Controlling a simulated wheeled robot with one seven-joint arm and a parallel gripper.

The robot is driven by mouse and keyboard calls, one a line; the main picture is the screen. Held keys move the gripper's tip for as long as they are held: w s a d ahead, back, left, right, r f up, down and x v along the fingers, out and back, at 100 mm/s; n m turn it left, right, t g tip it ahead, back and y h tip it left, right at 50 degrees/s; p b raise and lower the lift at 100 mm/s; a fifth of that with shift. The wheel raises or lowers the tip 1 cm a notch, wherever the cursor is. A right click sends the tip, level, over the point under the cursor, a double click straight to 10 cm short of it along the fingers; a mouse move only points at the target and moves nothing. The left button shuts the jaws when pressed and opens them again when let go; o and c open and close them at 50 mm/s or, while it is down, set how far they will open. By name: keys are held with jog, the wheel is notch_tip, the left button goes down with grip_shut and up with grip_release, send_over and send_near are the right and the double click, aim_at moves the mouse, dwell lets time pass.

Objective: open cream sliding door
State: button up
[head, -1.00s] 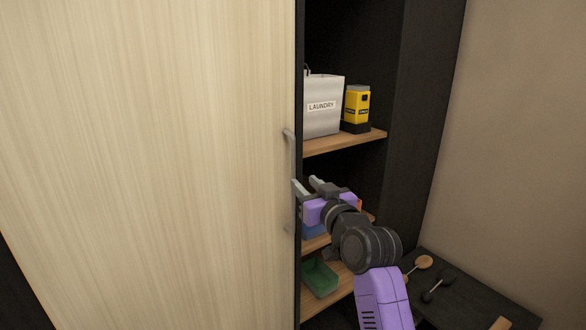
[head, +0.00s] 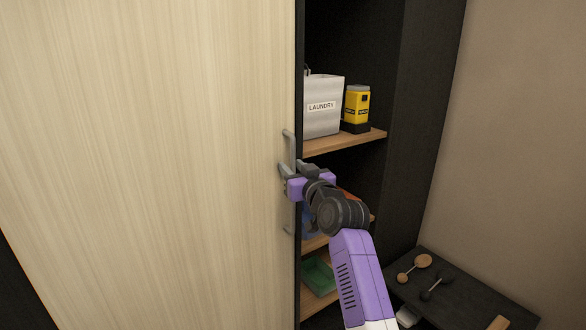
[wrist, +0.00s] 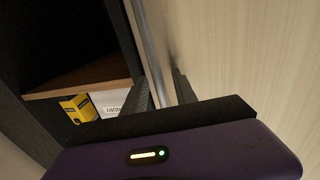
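The cream sliding door (head: 150,160) covers the left of the cabinet in the head view, with its right edge beside the open shelves. Its grey vertical bar handle (head: 290,222) is near that right edge. My gripper (head: 288,170) is at the handle's middle, with fingers apart, one on either side of the bar as far as I can see. In the wrist view the door (wrist: 250,60) fills the right, and the handle bar (wrist: 157,50) runs down between my two dark fingers (wrist: 165,92). A gap shows around the bar; firm contact is not visible.
Open shelves right of the door hold a white laundry bag (head: 322,106), a yellow box (head: 357,108) and a green bin (head: 318,276). A dark low surface (head: 460,300) with dumbbell-shaped items stands at lower right, by the beige wall (head: 525,130).

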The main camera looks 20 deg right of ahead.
jog(key=shift+c, duration=0.4)
grip_shut()
dwell(0.9)
